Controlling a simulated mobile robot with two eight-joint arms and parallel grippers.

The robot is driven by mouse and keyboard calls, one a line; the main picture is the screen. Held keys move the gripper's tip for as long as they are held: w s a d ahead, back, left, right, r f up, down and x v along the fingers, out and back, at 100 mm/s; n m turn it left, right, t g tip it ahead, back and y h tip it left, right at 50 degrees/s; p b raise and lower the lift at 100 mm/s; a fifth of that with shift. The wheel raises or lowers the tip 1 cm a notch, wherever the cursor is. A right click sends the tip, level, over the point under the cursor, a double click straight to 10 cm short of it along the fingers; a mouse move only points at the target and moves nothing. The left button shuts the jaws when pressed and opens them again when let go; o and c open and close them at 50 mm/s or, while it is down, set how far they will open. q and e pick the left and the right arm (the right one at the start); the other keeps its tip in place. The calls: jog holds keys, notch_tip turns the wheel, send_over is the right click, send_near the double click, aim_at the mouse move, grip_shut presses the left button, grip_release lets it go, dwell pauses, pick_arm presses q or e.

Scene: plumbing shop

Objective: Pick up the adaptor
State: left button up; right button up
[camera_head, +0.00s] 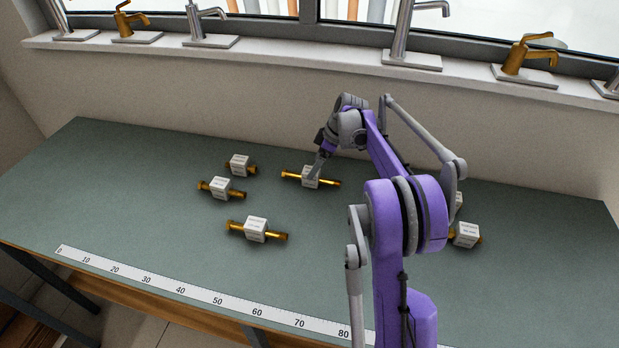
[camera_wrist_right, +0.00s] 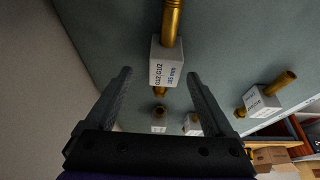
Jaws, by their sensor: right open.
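Several brass adaptors, each with a white labelled block at its middle, lie on the green table. The long adaptor (camera_head: 293,175) near the back centre is at my right gripper (camera_head: 317,174). In the right wrist view, its white block (camera_wrist_right: 166,65) appears between and just beyond the tips of my open right gripper (camera_wrist_right: 159,76); contact cannot be told. Other adaptors lie to the left: a short one (camera_head: 239,165), a medium one (camera_head: 221,188) and a longer one (camera_head: 256,229). Another adaptor (camera_head: 466,235) lies right of my arm, with one more partly hidden. My left gripper is out of view.
A printed ruler strip (camera_head: 180,291) runs along the front of the table (camera_head: 140,190). Taps such as the brass one (camera_head: 525,58) stand on the windowsill (camera_head: 300,50) behind. My right arm covers part of the table's right side. The table's left end is clear.

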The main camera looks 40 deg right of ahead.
aim_at(314, 183)
jog(key=x, duration=0.5)
jog(key=shift+s+a+f, duration=0.1)
jog(key=shift+s+f, duration=0.1)
jog(key=shift+s, duration=0.1)
grip_shut()
